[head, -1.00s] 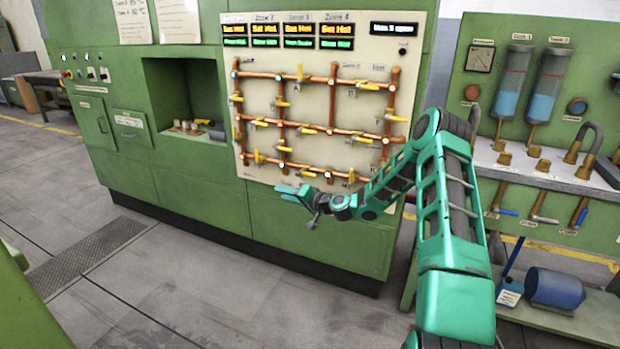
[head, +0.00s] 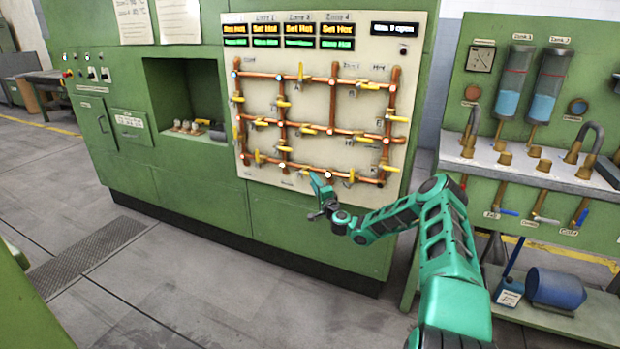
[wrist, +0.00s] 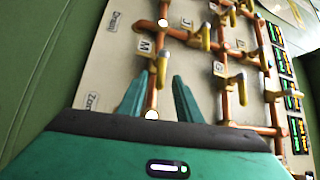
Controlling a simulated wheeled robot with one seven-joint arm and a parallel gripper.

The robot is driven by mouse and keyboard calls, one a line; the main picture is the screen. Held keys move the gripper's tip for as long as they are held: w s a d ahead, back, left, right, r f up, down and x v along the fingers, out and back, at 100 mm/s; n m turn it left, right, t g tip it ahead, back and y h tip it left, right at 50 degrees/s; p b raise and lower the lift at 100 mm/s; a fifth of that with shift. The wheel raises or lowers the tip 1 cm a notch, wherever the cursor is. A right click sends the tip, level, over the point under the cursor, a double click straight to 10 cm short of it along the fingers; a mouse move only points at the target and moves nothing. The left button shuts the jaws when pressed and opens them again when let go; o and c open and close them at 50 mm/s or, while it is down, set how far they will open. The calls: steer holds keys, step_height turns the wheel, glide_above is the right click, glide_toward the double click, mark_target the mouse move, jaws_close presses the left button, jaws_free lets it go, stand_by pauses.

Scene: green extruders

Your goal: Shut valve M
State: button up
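Valve M's yellow handle (wrist: 161,70) shows in the wrist view beside the label M (wrist: 145,46). It lies roughly along its copper pipe on the panel's bottom row. My gripper (wrist: 158,92) is open, with one teal finger on each side of the handle's line. The handle's near end lies between or just beyond the fingertips; I cannot tell whether they touch it. In the head view my gripper (head: 316,180) is at the panel's lower edge, close to the bottom pipe, and partly covers that area.
Other yellow handles stand close by, including those near labels J (wrist: 187,22) and G (wrist: 218,68). Copper pipes cross the cream panel (head: 310,95) on the green cabinet (head: 210,205). A second green rig (head: 560,190) stands at right. Floor in front is open.

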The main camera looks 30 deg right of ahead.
steer(key=shift+w+d+r, duration=0.15)
steer(key=shift+w+r, duration=0.05)
steer(key=shift+w, duration=1.2)
steer(key=shift+w+d+r, duration=0.15)
steer(key=shift+w, duration=1.2)
